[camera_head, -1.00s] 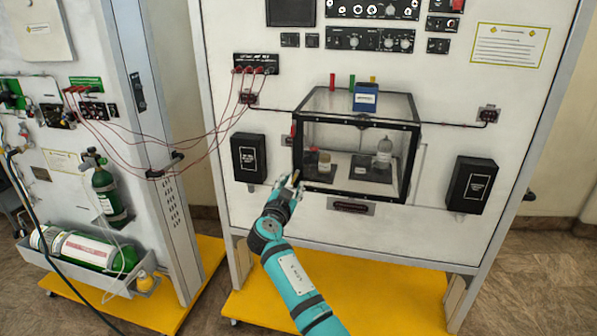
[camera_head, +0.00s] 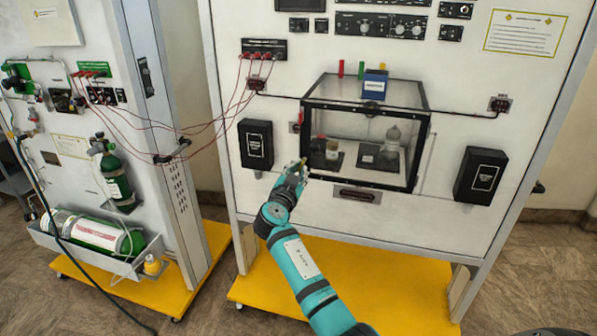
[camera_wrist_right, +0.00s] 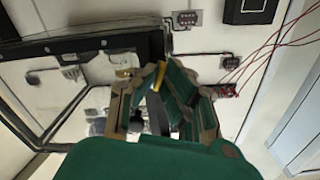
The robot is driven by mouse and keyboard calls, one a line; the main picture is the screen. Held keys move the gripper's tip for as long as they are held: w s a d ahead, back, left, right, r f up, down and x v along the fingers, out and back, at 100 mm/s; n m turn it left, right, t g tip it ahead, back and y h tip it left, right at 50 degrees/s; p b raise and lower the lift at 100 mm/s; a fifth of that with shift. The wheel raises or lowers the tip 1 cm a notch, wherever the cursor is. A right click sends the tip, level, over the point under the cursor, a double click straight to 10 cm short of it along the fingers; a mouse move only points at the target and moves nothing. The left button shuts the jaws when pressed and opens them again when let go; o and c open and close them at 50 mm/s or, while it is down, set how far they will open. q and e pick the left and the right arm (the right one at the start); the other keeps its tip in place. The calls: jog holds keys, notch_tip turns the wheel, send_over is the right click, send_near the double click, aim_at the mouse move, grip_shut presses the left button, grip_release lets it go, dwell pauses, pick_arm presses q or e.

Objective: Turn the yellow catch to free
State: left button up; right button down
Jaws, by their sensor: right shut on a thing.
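The clear case (camera_head: 416,150) with black edges is mounted on the white panel, and its front looks shut. My right gripper (camera_head: 301,166) is at the lower left edge of the case front. In the right wrist view the yellow catch (camera_wrist_right: 160,75) shows as a small tilted bar between the fingertips. The right gripper (camera_wrist_right: 162,84) is shut on it there. The fingers hide part of the catch, and its exact turn is hard to tell. My left gripper is not in view.
Black boxes flank the case at left (camera_head: 256,145) and right (camera_head: 480,176). A blue box (camera_head: 374,86) stands on the case, and small items sit inside it. Red cables (camera_head: 205,130) hang at the left. The panel stands on a yellow base (camera_head: 350,275).

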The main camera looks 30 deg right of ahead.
jog(key=shift+n+b, duration=1.8)
jog(key=shift+n, duration=0.4)
jog(key=shift+r, duration=0.1)
jog(key=c, duration=1.5)
grip_release()
jog(key=shift+o, duration=0.2)
jog(key=v, duration=1.2)
